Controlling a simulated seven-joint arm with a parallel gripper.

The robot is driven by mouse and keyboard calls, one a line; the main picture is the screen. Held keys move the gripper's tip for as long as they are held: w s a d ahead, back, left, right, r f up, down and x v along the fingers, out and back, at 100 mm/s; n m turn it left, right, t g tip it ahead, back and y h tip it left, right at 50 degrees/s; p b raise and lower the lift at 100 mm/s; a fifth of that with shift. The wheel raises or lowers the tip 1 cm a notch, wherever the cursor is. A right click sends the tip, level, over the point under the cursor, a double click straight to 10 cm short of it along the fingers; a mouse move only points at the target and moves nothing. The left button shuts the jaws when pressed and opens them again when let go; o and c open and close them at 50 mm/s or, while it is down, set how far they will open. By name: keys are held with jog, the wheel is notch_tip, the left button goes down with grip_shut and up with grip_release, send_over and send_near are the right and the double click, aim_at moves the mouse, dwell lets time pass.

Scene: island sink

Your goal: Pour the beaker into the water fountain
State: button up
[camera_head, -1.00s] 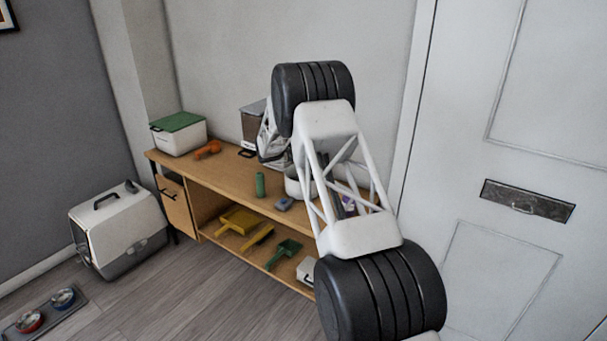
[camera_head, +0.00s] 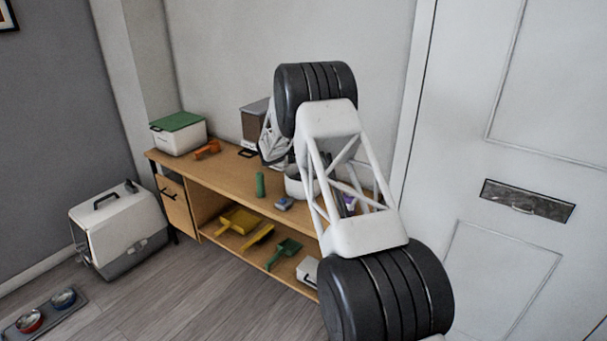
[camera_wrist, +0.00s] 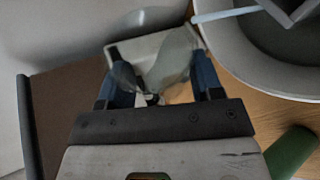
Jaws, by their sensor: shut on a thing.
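In the wrist view my gripper (camera_wrist: 162,82) has its blue fingers on both sides of a clear, see-through beaker (camera_wrist: 165,58) and is shut on it. The beaker's contents cannot be made out. The water fountain seems to be the round white vessel (camera_wrist: 238,72) with a grey inside, right of the beaker in the wrist view. In the head view the white fountain (camera_head: 294,184) stands on the wooden bench, partly hidden by my arm. My gripper and the beaker cannot be clearly made out in the head view.
On the bench (camera_head: 222,178) are a green-lidded box (camera_head: 180,134), an orange item (camera_head: 207,149), a green can (camera_head: 260,185) and a brownish bin (camera_head: 255,122). In the wrist view the bin (camera_wrist: 70,112) is left and the can (camera_wrist: 290,153) lower right. A door is right.

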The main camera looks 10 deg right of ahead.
jog(key=shift+f, duration=0.1)
jog(key=shift+s+d+f+m+t+y, duration=0.35)
jog(key=shift+s+d+m+t, duration=0.25)
jog(key=shift+s+d+m, duration=0.1)
dwell(0.7)
jog(key=shift+s+r+m+t, duration=0.1)
jog(key=shift+r+m+t, duration=0.15)
jog(key=shift+m+t, duration=0.05)
dwell(0.4)
jog(key=shift+d+y, duration=0.1)
jog(key=shift+y, duration=0.15)
jog(key=shift+s+m+t, duration=0.1)
jog(key=shift+m+t, duration=0.2)
jog(key=shift+m, duration=0.1)
jog(key=shift+w+a+f+n+g, duration=0.2)
jog(key=shift+w+f+n+g, duration=0.05)
jog(key=shift+n+g, duration=0.4)
